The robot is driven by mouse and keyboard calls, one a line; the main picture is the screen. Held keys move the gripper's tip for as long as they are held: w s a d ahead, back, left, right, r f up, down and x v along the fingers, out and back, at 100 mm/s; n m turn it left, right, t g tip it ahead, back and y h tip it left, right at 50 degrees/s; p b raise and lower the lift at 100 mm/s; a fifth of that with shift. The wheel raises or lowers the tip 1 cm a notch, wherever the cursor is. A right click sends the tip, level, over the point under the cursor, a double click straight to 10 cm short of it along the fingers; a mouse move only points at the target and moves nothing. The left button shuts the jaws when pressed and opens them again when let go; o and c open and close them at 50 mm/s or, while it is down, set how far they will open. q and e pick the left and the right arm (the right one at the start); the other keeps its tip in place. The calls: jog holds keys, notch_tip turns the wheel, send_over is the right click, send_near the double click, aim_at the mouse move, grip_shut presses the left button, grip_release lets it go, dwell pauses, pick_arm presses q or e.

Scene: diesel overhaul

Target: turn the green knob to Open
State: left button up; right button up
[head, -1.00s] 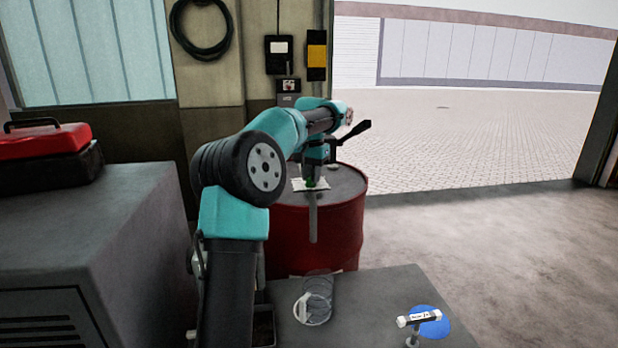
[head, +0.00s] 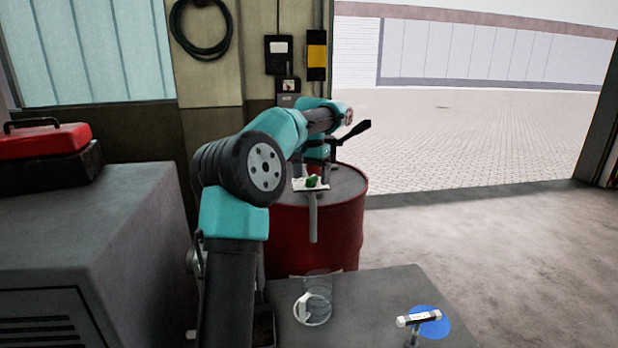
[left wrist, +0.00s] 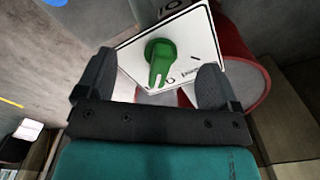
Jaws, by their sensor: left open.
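The green knob (head: 312,181) sits on a small white plate (head: 325,187) in front of the red drum. In the left wrist view the knob (left wrist: 160,60) shows large on its white plate (left wrist: 205,45), its pointer toward the bottom of the picture. Marks on the plate are partly hidden and I cannot read them fully. My left gripper (left wrist: 155,88) is open, its two dark fingers to either side of the knob in that view, with nothing held. In the head view my left gripper is mostly hidden by its own arm. My right gripper is not seen.
The red drum (head: 335,225) stands behind the plate and its post (head: 313,220). A grey bench (head: 370,300) in front carries a clear round container (head: 315,305), a white-labelled handle (head: 418,319) and a blue disc (head: 432,325). A grey cabinet (head: 90,225) stands left.

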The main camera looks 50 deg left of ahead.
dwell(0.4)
pick_arm(q)
jog(key=shift+r, duration=3.5)
jog(key=shift+d, duration=0.1)
